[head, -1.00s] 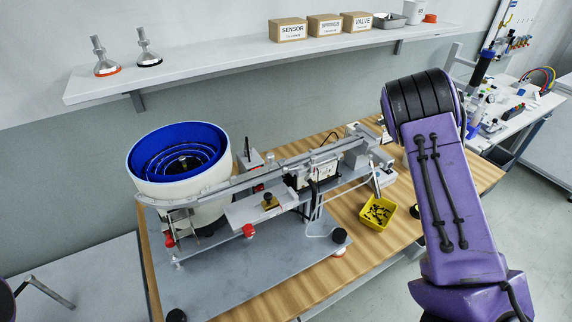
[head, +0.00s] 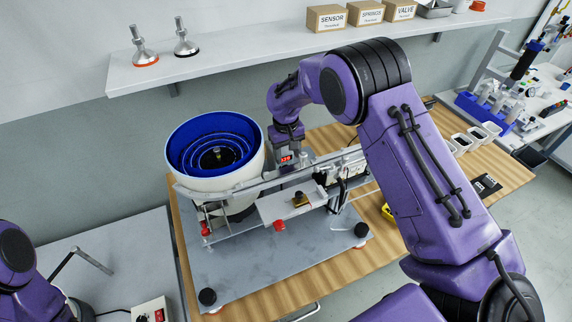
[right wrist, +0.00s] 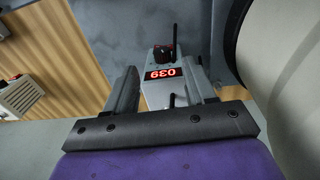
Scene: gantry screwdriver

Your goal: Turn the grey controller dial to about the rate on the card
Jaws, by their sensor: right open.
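The grey controller (head: 286,168) stands behind the feeder track, right of the blue bowl, with a small lit red display. In the right wrist view the grey controller (right wrist: 157,92) shows between my fingers, with red digits seen at an odd angle. Its dark dial (right wrist: 163,53) sits beyond the display. My right gripper (head: 287,146) is above the controller, pointing down. In the right wrist view my right gripper (right wrist: 163,85) is open, with fingers either side of the controller and nothing clearly held. Contact cannot be told. I cannot make out the rate card. My left gripper is out of view.
The blue-lined bowl feeder (head: 215,150) stands close left of my right gripper. The feeder track (head: 270,182) runs in front of the controller. A wall shelf (head: 250,62) holds boxes above. A box with a red switch (head: 151,312) is at lower left.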

